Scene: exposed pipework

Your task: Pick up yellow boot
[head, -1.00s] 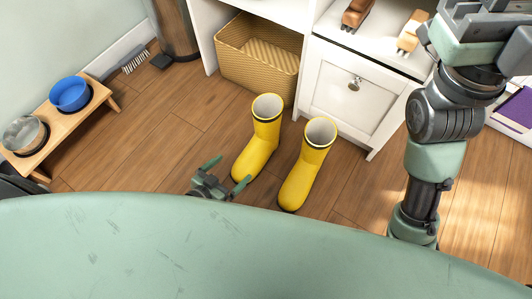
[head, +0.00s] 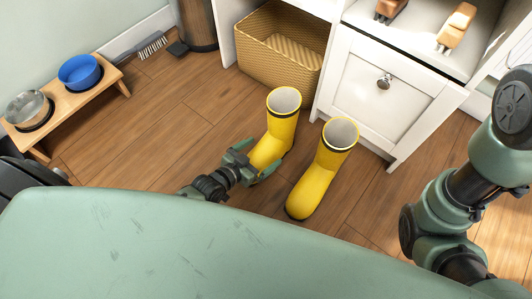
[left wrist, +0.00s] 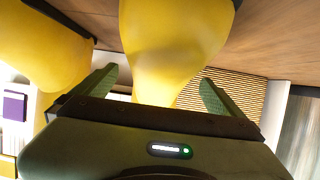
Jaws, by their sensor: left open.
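Two yellow boots stand upright on the wooden floor in the head view: the left boot (head: 277,132) and the right boot (head: 322,172). My left gripper (head: 256,168) is open at the left boot, with its fingers on either side of the toe. In the left wrist view that boot (left wrist: 170,50) fills the middle between the open fingers (left wrist: 165,90). The other boot (left wrist: 42,48) shows at the upper left. Whether the fingers touch the boot cannot be told. My right gripper is out of view; only part of my right arm shows at the right.
A woven basket (head: 262,62) sits in the white cabinet behind the boots. The cabinet door (head: 378,85) is close behind the right boot. A wooden stand (head: 66,106) with a blue bowl (head: 79,71) and a metal bowl (head: 29,108) is at left. Floor between is clear.

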